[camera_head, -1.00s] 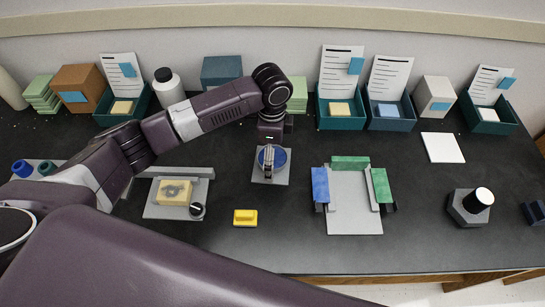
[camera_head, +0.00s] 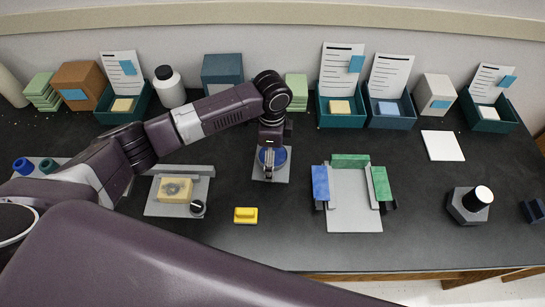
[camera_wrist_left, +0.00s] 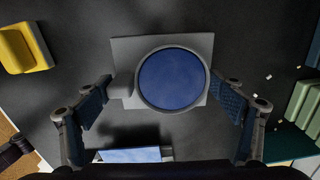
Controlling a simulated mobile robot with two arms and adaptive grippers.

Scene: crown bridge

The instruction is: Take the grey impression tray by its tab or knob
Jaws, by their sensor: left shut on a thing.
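A round grey tray with a blue filled face (camera_wrist_left: 172,79) sits on a square grey plate (camera_wrist_left: 125,50) in the left wrist view. A small grey tab (camera_wrist_left: 122,88) sticks out at its left side. In the head view, the blue round face (camera_head: 281,157) shows partly behind my left gripper (camera_head: 269,160), which points down over it. In the left wrist view, my left gripper's fingers (camera_wrist_left: 168,92) stand widely spread, one beside the tab and one at the right side. They are shut on the tray. My right gripper is not in view.
A yellow block (camera_head: 245,215) lies nearby. A grey fixture with a pale yellow block (camera_head: 175,190) stands left. A grey plate with blue and green blocks (camera_head: 352,205) stands right. Teal bins (camera_head: 340,121) with cards line the back.

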